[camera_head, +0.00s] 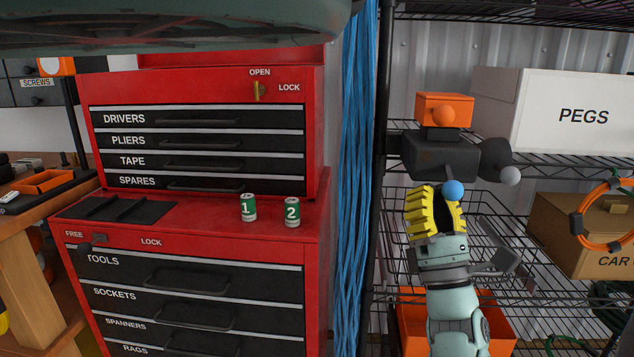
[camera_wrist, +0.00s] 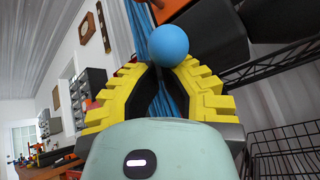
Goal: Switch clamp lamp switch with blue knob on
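The clamp lamp seems to be the dark body (camera_head: 436,158) on the wire shelf, with an orange block on top. The blue knob (camera_head: 453,188) is a round ball at its lower front. It also shows large in the wrist view (camera_wrist: 168,45). My gripper (camera_head: 438,190) points up just below the lamp, its yellow fingertips right beside the knob. The switch lever behind the knob is hidden.
A white PEGS box (camera_head: 560,112) and a brown box (camera_head: 570,235) stand to the right. Blue cables (camera_head: 355,180) and a shelf post are left of my arm. A red tool chest (camera_head: 205,84) stands further left.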

